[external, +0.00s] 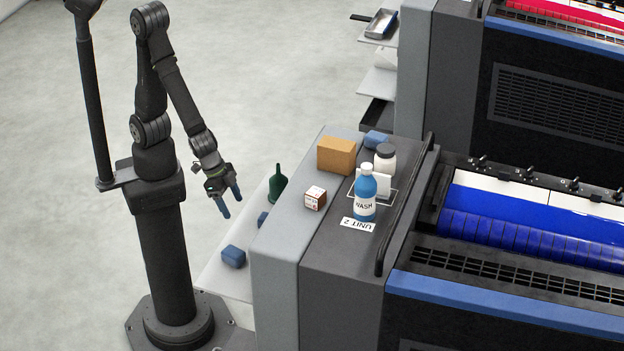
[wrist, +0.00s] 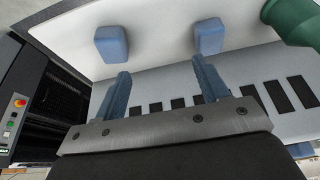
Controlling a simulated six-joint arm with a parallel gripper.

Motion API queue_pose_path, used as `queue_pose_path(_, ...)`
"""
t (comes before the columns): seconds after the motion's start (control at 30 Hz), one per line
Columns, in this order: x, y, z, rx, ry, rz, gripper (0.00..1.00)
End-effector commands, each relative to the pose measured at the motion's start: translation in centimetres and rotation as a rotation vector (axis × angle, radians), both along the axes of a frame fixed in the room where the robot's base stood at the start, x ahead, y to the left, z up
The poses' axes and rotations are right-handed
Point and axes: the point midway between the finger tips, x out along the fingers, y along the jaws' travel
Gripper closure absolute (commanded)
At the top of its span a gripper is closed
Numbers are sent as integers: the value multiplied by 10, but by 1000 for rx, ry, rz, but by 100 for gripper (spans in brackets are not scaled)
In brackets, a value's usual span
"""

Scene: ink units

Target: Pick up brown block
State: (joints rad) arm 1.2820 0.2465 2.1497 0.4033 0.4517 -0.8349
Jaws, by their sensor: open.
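A plain brown block (external: 337,156) sits on the light grey rear part of the ink unit's top. A smaller box (external: 315,199) with brown and white faces stands nearer the front of that top. My gripper (external: 231,201) is open and empty, pointing down to the left of the unit, over the white shelf and well apart from the brown block. In the wrist view my gripper's two blue fingers (wrist: 162,72) are spread with nothing between them. The brown block is not recognisable in the wrist view.
Blue blocks lie on the low white shelf (external: 222,277), one at its front (external: 233,257). On the unit are a blue WASH bottle (external: 366,193), a white jar (external: 385,159), a blue block (external: 376,140) and a dark rail (external: 405,205).

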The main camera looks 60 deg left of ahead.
Motion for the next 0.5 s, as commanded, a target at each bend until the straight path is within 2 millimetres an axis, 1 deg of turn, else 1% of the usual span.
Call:
queue_pose_path(0.07, 0, 0, 0, 0, 0, 0, 33)
queue_pose_path(0.17, 6, -8, 7, -3, -6, 0, 33)
queue_pose_path(0.27, 21, -29, 26, -3, -20, -1, 33)
queue_pose_path(0.37, 46, -59, 60, -3, -34, -8, 33)
queue_pose_path(0.4, 57, -71, 76, -1, -38, -16, 33)
queue_pose_path(0.47, 72, -88, 101, 1, -41, -27, 33)
queue_pose_path(0.5, 81, -97, 119, 2, -41, -38, 33)
